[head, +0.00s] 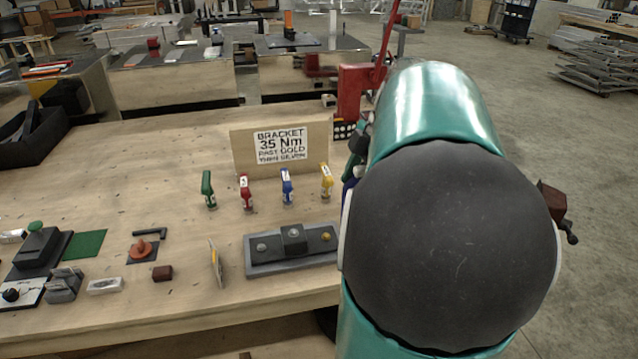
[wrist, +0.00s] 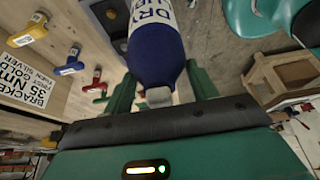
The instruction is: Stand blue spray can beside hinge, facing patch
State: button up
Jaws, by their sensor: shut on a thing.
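A dark blue spray can (wrist: 155,55) with a white lettered label shows in the wrist view. My gripper (wrist: 161,84) is shut on it, with a green finger on each side and the pale nozzle end close to the palm. In the head view my arm hides the gripper and most or all of the can. A green patch (head: 86,243) lies flat at the left of the bench. A grey, folded metal piece (head: 65,284) in front of it may be the hinge; I cannot tell for certain.
Green, red, blue (head: 287,187) and yellow (head: 326,181) drivers stand before the bracket sign (head: 281,147). A grey bolted fixture (head: 262,268), an upright thin plate (head: 215,263), a brown block (head: 162,273) and an orange knob (head: 141,248) occupy the front. The bench's left-centre is clear.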

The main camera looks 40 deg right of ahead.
jog(key=w+d+f, duration=0.1)
jog(key=d+f, duration=0.5)
jog(key=f, duration=0.3)
jog(key=shift+w+d+f, duration=0.2)
jog(key=shift+d+f, duration=0.1)
jog(key=shift+f, duration=0.1)
jog(key=o, duration=1.6)
jog(key=shift+f, duration=0.15)
